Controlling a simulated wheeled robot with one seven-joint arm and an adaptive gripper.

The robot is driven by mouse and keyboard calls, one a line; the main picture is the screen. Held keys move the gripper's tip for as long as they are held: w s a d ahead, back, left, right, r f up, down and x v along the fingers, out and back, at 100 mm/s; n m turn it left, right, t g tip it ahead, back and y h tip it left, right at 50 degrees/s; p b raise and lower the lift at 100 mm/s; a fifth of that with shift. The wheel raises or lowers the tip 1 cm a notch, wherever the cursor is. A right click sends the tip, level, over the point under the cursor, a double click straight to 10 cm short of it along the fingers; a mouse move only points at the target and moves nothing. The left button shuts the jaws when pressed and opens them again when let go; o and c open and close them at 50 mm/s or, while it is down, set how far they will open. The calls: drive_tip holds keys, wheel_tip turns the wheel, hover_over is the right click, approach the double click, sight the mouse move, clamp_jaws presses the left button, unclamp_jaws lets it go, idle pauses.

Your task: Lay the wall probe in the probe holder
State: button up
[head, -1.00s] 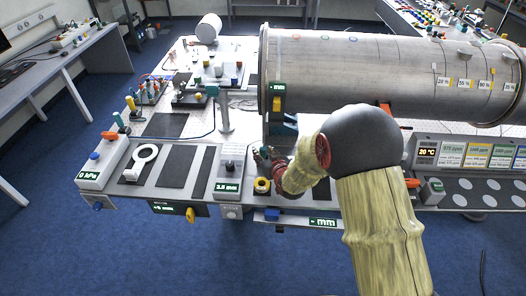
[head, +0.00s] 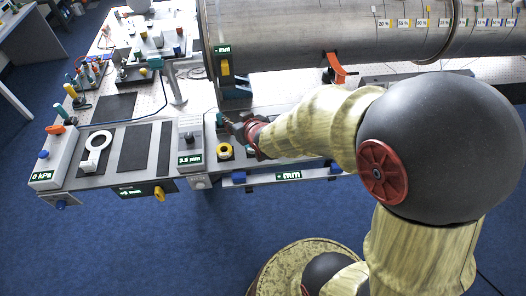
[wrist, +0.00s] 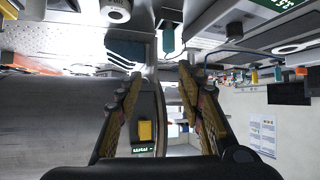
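My gripper (head: 234,126) reaches over the front of the bench, beside the 3.5 mm box (head: 190,145). In the wrist view my gripper (wrist: 160,78) has its two fingers apart with nothing between them. A small teal-handled piece (head: 220,118), which may be the wall probe, stands upright just left of my fingertips. It also shows in the wrist view (wrist: 168,40), beyond the fingertips and apart from them. I cannot make out which fitting is the probe holder. My wrist and forearm hide part of the bench behind them.
A large steel pipe (head: 290,32) lies along the back, with an orange handle (head: 340,70) below it. A white ring (head: 97,145) lies further left.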

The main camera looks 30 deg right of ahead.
drive_tip(key=s+r+g, duration=0.2)
drive_tip(key=s+r, duration=0.2)
drive_tip(key=s, duration=0.5)
drive_tip(key=s+a+r+g, duration=0.1)
drive_tip(key=s+r, duration=0.3)
drive_tip(key=s, duration=0.5)
drive_tip(key=s+a+r+g, duration=0.1)
drive_tip(key=s+r+g, duration=0.2)
drive_tip(key=s, duration=0.6)
wheel_tip(320, 180, up, 2)
drive_tip(key=shift+s+r+m, duration=0.1)
drive_tip(key=shift+s+m, duration=0.2)
drive_tip(key=shift+f+b, duration=0.75)
drive_tip(key=shift+f, duration=0.1)
